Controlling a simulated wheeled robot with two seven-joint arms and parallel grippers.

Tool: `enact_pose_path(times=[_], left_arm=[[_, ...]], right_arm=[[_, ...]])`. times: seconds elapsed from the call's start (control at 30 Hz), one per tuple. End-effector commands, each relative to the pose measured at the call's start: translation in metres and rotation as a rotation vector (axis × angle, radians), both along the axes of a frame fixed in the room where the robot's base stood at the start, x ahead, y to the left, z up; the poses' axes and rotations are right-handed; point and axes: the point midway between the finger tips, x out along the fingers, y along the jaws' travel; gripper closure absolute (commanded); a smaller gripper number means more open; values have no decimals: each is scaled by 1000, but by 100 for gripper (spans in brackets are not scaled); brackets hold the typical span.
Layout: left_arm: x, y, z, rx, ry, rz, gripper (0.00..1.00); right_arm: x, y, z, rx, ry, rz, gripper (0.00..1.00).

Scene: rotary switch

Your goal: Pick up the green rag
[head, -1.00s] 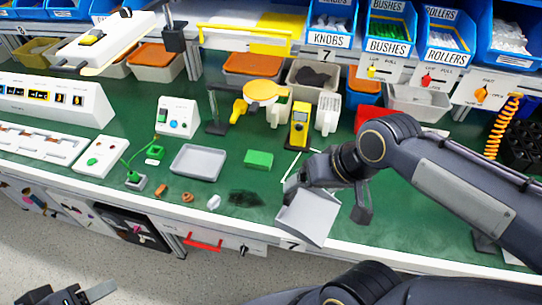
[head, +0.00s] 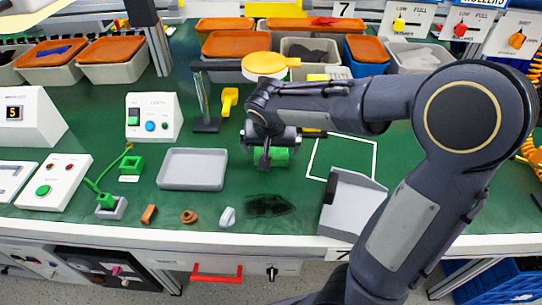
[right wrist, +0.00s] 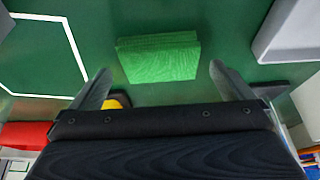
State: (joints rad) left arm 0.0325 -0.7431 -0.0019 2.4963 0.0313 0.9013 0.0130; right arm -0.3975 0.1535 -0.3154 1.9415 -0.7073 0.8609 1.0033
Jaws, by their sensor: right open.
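The green rag (head: 279,157) is a folded block lying flat on the green bench top, partly hidden by my right gripper in the head view. My right gripper (head: 268,150) is over it, pointing down. In the right wrist view the rag (right wrist: 158,57) lies between and just ahead of the two spread fingertips of my right gripper (right wrist: 160,72). The gripper is open and holds nothing. I cannot tell its exact height above the rag. My left gripper is not in view.
A grey tray (head: 193,169) lies left of the rag. A dark smudge (head: 268,206) marks the bench in front. A lamp-like yellow disc (head: 264,64) stands behind. The white-outlined square (head: 345,157) is empty.

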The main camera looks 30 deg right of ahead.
Motion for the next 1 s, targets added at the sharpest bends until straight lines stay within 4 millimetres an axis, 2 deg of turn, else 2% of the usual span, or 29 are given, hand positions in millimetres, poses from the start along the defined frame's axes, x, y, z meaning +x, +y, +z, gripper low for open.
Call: enact_pose_path(times=[0.03,0.17,0.47,0.77,1.0], left_arm=[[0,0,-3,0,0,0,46],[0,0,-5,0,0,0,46],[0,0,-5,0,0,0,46],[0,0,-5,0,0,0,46],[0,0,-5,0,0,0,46]], right_arm=[[1,-1,-10,-1,4,0,0],[7,-4,-23,-1,3,-1,0],[8,-5,-25,1,0,0,1],[8,-5,-25,1,1,1,40],[8,-5,-24,0,0,1,41]])
